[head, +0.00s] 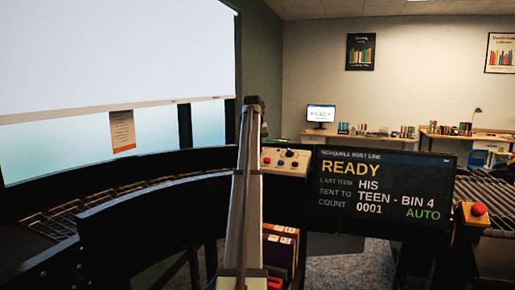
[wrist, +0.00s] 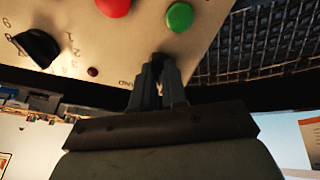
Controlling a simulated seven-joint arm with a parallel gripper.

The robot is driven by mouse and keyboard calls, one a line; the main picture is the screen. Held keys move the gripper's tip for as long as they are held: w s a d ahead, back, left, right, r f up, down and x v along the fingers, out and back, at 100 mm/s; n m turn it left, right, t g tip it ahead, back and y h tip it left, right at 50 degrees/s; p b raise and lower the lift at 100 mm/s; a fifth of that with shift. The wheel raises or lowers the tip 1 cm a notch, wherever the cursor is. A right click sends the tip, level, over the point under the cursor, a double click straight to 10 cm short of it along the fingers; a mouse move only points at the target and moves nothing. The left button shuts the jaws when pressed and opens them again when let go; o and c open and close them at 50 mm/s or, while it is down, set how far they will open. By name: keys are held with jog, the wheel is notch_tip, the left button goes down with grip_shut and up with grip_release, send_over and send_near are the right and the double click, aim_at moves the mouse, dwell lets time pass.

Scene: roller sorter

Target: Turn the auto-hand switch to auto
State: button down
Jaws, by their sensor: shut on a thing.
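In the wrist view my gripper (wrist: 158,68) is at the beige control panel (wrist: 130,40), its fingers shut on the auto-hand switch. The fingers cover the switch, so I cannot see which way its lever points. Part of a label that seems to read HAND shows beside the fingers. In the head view the control box (head: 287,160) stands beyond my arm; its small controls show, but my gripper cannot be made out there. The display screen (head: 378,190) reads READY, with AUTO in green at its lower right.
Around the fingers sit a green button (wrist: 180,16), a red button (wrist: 115,7), a black numbered knob (wrist: 38,48) and a small dark red lamp (wrist: 93,71). A red stop button (head: 478,209) stands by rollers at the right. Book bins (head: 280,245) are below the box.

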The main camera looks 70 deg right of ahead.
jog(key=shift+n, duration=0.4)
jog(key=c, duration=1.2)
grip_release()
jog(key=shift+o, duration=0.2)
jog(key=v, duration=1.4)
jog(key=shift+d, duration=0.1)
